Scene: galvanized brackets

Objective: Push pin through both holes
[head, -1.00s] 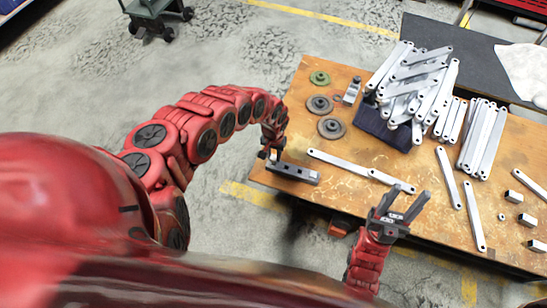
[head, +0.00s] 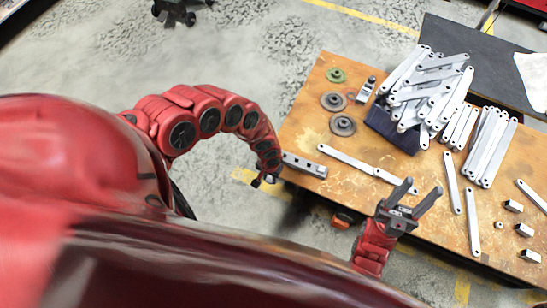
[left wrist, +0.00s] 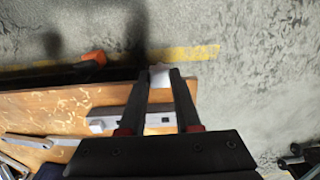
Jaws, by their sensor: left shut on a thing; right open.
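My left gripper (head: 264,182) is just off the table's left edge, beside the grey block. In the left wrist view its fingers (left wrist: 159,76) are shut on a small pale piece (left wrist: 158,74); I cannot tell whether it is the pin. Two flat light-grey bars with end holes, a left one (head: 346,158) and a right one (head: 399,181), lie almost end to end on the table. Whether their holes line up is too small to tell. My right gripper (head: 422,188) is open and empty near the right bar, at the table's front.
A grey block with holes (head: 304,165) lies at the table's left edge, and also shows in the left wrist view (left wrist: 118,120). A dark tray (head: 388,132) carries piled bars. Round discs (head: 343,125), loose bars (head: 473,222) and small blocks (head: 514,206) lie around. Floor lies left of the table.

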